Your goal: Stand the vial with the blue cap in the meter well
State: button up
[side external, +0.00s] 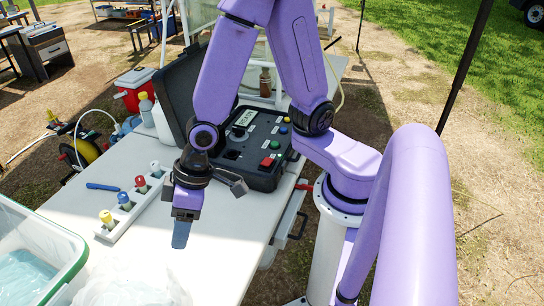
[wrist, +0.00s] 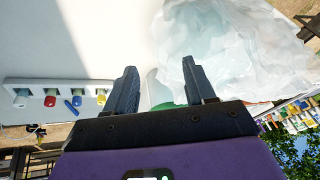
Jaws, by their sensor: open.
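The vial with the blue cap (side external: 124,200) stands in a white rack (side external: 132,216) on the table, between a yellow-capped vial (side external: 106,218) and a red-capped vial (side external: 140,183). A white-capped vial (side external: 155,168) is at the rack's far end. The blue cap also shows at the left of the wrist view (wrist: 77,101). The meter (side external: 262,150) sits in an open dark case behind my arm; a dark square opening (side external: 232,155) on its panel may be the well. My gripper (side external: 180,236) points down, right of the rack; the wrist view shows its fingers (wrist: 159,68) apart and empty.
A blue pen-like item (side external: 102,187) lies beyond the rack. A clear tub (side external: 35,262) with a green rim and a crumpled clear bag (side external: 130,285) take up the near left. Bottles (side external: 146,108) stand at the far left table edge. White table right of the rack is clear.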

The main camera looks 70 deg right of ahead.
jog(key=s+d+r+n+g, duration=0.1)
jog(key=s+d+r+n, duration=0.2)
jog(key=s+d+r, duration=0.1)
jog(key=shift+s+d+g+h, duration=0.35)
jog(key=shift+s+d, duration=0.25)
jog(key=shift+s, duration=0.5)
jog(key=shift+o, duration=0.5)
jog(key=s+d+r+n+h, duration=0.3)
jog(key=s+d, duration=0.3)
jog(key=d, duration=0.4)
jog(key=shift+s+d+r+n, duration=0.25)
jog(key=shift+s+r+n, duration=0.05)
jog(key=shift+r, duration=0.45)
jog(key=shift+g, duration=0.25)
